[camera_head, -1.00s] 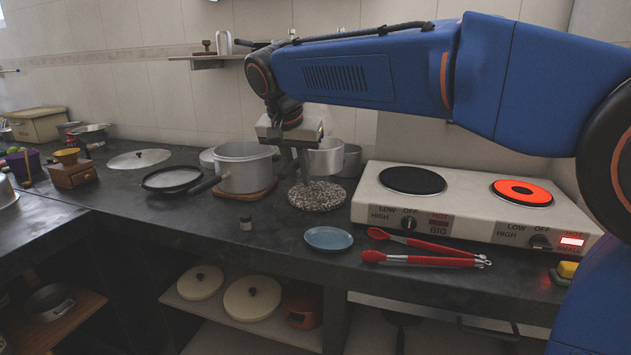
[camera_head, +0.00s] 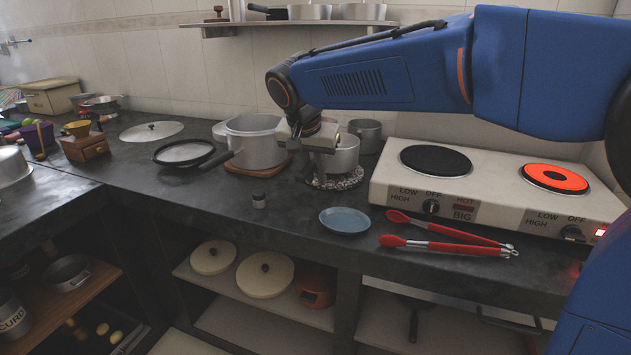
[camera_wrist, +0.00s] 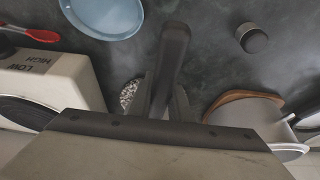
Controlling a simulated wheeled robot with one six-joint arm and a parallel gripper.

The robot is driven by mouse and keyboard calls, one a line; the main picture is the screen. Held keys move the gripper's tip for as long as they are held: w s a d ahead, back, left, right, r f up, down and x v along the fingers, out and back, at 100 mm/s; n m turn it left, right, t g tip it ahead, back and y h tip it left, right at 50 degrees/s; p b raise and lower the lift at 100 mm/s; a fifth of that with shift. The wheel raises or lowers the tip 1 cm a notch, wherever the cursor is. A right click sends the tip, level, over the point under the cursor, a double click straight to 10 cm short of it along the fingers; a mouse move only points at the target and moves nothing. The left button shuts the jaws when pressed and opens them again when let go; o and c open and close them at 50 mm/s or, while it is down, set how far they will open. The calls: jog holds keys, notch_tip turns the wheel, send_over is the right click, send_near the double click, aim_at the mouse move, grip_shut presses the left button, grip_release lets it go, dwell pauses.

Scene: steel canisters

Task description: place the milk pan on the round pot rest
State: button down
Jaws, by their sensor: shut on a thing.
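The milk pan (camera_head: 342,157) is a small silver pan, upright, over the round pot rest (camera_head: 350,182), a speckled grey disc on the dark counter. I cannot tell whether its base touches the rest. My gripper (camera_head: 309,152) is at the pan's left side, shut on its handle. In the wrist view, the dark handle (camera_wrist: 173,50) runs between the fingers of my gripper (camera_wrist: 166,98). Part of the speckled rest (camera_wrist: 128,94) shows beside the left finger; the pan's body is hidden there.
A large pot (camera_head: 252,145) on a wooden board stands close left of the pan. A small grey pot (camera_head: 366,136) is behind it. The hotplate (camera_head: 480,195), with one ring glowing, is at right. A blue plate (camera_head: 344,220) and red tongs (camera_head: 440,246) lie in front.

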jog(key=shift+f, duration=1.05)
jog(key=c, duration=1.6)
grip_release()
jog(key=shift+f, duration=0.1)
jog(key=shift+c, duration=0.2)
jog(key=v, duration=1.2)
jog(key=shift+s, duration=0.1)
